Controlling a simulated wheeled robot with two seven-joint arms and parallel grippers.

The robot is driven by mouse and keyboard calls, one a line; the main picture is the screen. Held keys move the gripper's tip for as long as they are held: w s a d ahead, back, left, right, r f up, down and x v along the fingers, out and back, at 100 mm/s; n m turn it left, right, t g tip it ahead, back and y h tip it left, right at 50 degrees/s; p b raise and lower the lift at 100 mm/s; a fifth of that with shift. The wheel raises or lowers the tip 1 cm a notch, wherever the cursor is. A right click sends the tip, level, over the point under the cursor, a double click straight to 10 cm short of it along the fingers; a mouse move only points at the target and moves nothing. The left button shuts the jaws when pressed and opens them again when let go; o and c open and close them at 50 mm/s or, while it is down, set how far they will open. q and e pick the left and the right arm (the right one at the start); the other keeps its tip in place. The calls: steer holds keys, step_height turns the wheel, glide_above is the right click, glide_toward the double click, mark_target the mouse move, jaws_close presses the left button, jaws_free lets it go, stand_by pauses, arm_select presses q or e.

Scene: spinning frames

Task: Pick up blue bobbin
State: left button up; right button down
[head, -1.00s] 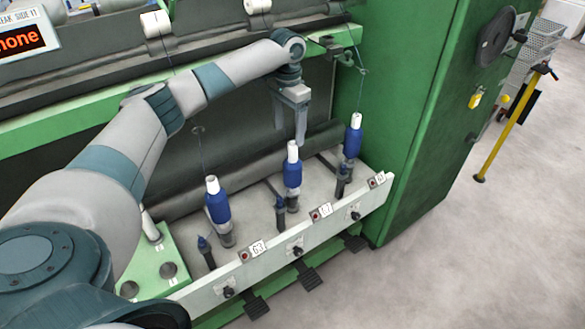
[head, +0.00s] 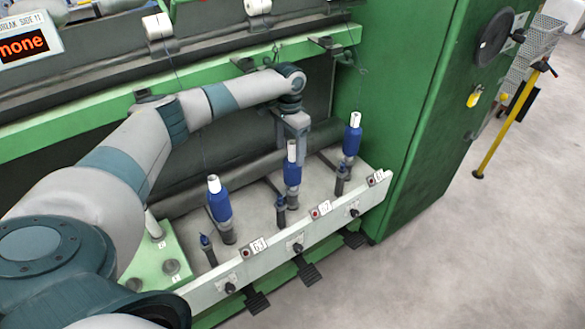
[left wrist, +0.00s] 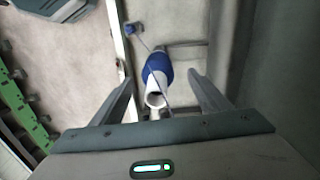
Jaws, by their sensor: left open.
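Three blue bobbins with white tube tops stand on spindles in the frame's trough: a left one (head: 219,204), a middle one (head: 292,174) and a right one (head: 352,140). My left gripper (head: 294,148) is open, pointing down at the top of the middle bobbin and partly behind it in the head view. In the left wrist view the middle bobbin (left wrist: 157,68) shows between the two spread fingers (left wrist: 165,88), its white tube end facing the camera. A thin thread runs past it. I cannot tell whether a finger touches it. My right gripper is not in view.
A pale front rail (head: 320,222) with number tags runs before the bobbins. Short blue-tipped posts (head: 280,203) stand close to the spindles. A green plate (head: 158,262) with round holders lies at left. A green cabinet (head: 415,110) closes the right side.

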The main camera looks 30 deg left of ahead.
mark_target(293, 159)
arm_select(q)
steer(key=shift+d+f, duration=0.1)
steer(key=shift+f, duration=0.25)
steer(key=f, duration=0.1)
steer(key=f+p, duration=0.1)
steer(key=f, duration=0.1)
steer(key=shift+w+d+p, duration=0.2)
steer(key=shift+d+p, duration=0.05)
steer(key=shift+p, duration=0.1)
steer(key=shift+f, duration=0.6)
steer(key=c, duration=1.3)
